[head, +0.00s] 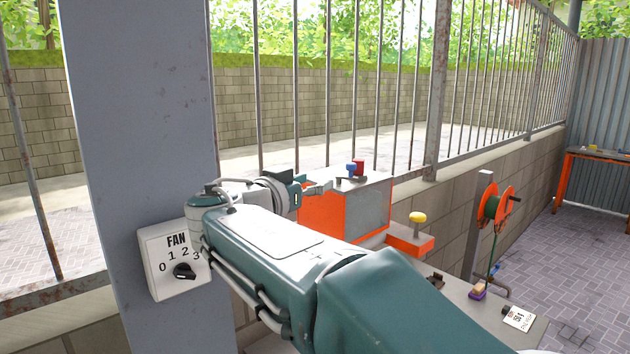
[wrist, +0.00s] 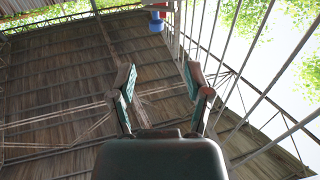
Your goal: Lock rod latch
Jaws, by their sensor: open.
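My gripper (head: 312,188) is in front of the orange and grey box (head: 368,212) in the head view, near its upper left edge. A blue knob (head: 351,169) and a red knob (head: 359,165) stand on top of the box, to the right of my gripper. In the wrist view my gripper (wrist: 160,78) is open, with nothing between its two fingers. A blue part (wrist: 156,22) shows beyond the fingertips at the top of that view, apart from them. I cannot make out a rod latch for sure; my arm hides part of the bench.
A grey post (head: 140,120) with a white fan switch (head: 172,262) stands at the left. A barred fence (head: 434,90) runs behind the box. Paved floor lies open at far right.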

